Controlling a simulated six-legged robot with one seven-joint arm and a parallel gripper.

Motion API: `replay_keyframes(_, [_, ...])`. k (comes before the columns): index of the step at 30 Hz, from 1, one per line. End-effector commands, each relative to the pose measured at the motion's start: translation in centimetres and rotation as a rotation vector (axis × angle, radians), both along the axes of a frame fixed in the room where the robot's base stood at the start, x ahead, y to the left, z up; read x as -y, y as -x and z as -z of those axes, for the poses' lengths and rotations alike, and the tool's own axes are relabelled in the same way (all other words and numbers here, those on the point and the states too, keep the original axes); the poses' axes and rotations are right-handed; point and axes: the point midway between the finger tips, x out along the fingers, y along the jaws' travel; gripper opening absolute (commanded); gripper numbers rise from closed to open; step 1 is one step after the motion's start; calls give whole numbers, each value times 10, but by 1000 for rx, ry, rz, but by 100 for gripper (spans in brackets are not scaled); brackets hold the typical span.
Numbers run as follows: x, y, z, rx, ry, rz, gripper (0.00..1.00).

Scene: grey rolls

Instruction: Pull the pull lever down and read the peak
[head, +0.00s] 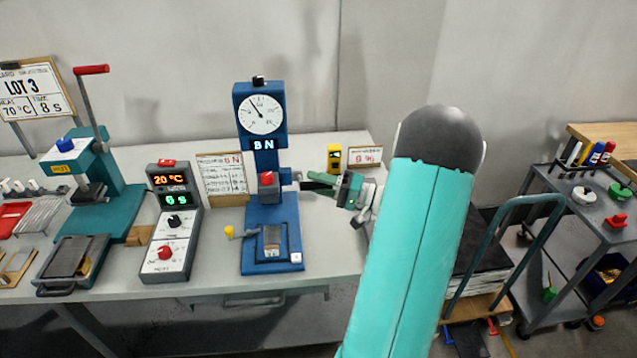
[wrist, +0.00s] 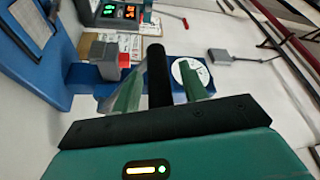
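The blue pull tester (head: 268,215) stands on the bench with a round white dial (head: 260,114), its needle pointing up-left. A small display under the dial reads like "BN" or "8N". A red and grey clamp (head: 267,181) sits mid-column. My gripper (head: 312,184) is at the tester's right side. In the wrist view, its two green fingers (wrist: 160,90) are apart, with a black cylindrical handle (wrist: 156,72), seemingly the pull lever's grip, between them. Gaps show on both sides of the handle. The lever's grip is mostly hidden in the head view.
A control box (head: 171,225) with lit digits and a teal press (head: 95,190) with a red-tipped handle stand left. A yellow device (head: 334,157) and a small label card (head: 366,155) are behind my gripper. A yellow-knobbed crank (head: 230,232) sticks out left of the tester.

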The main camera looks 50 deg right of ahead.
Motion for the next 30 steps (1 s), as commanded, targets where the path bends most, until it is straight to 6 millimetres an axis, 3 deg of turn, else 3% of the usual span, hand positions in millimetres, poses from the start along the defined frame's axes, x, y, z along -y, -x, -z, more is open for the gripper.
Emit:
replay_keyframes(11, [6, 9, 1, 1, 1, 3, 43])
replay_keyframes(24, [50, 88, 14, 0, 1, 5, 43])
replay_keyframes(30, [63, 113, 18, 1, 1, 1, 43])
